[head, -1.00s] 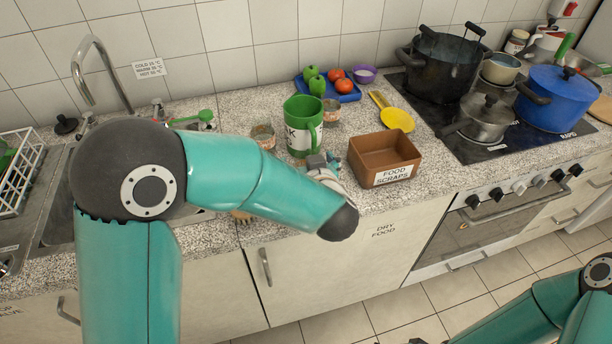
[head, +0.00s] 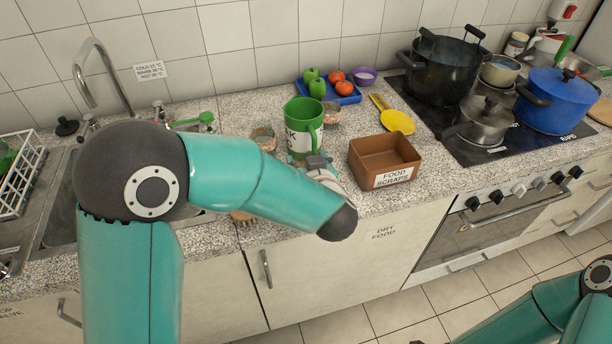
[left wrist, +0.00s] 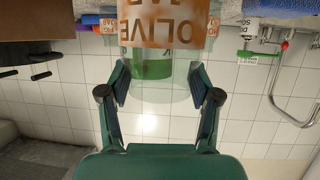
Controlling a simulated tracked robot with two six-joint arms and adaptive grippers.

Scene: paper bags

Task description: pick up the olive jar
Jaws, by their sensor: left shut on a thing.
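The olive jar (left wrist: 165,32) is clear glass with an orange-brown label reading OLIVE; it fills the upper middle of the left wrist view, which looks upside down. My left gripper (left wrist: 160,88) has one finger on each side of its glass and is shut on it. Through the glass shows something green. In the head view my left forearm and wrist hide most of this gripper (head: 312,163) and the jar, in front of the green mug (head: 303,127). I cannot tell whether the jar is off the counter. My right gripper is not in view.
A brown food scraps box (head: 385,158) stands close to the right of my left gripper. Labelled glass jars stand left (head: 264,138) and right (head: 332,116) of the mug. Behind are a blue tray (head: 349,97) and a yellow utensil (head: 397,122); the sink is left.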

